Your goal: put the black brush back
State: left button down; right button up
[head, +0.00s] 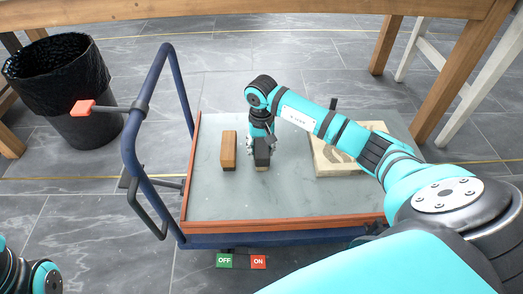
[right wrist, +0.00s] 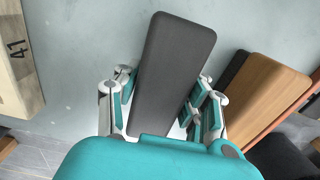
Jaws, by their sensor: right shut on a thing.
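The black brush (head: 262,158) is a dark oblong block with a tan strip at its lower edge. It is at the middle of the grey cart top (head: 215,200), right of a brown wooden brush (head: 229,150). My right gripper (head: 262,143) points down from above and is shut on the black brush. In the right wrist view the black brush (right wrist: 172,70) lies between the two fingers. I cannot tell whether it touches the cart top or hangs just above it. Only a piece of my left arm shows at the lower left; its gripper is out of view.
The cart has a red-brown rim (head: 280,223) and a blue handle (head: 133,150). A black bin (head: 75,95) stands left.

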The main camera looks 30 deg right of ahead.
jog(key=o, duration=0.6)
jog(key=shift+f, duration=0.1)
jog(key=shift+c, duration=0.2)
jog(key=o, duration=0.5)
jog(key=shift+c, duration=0.2)
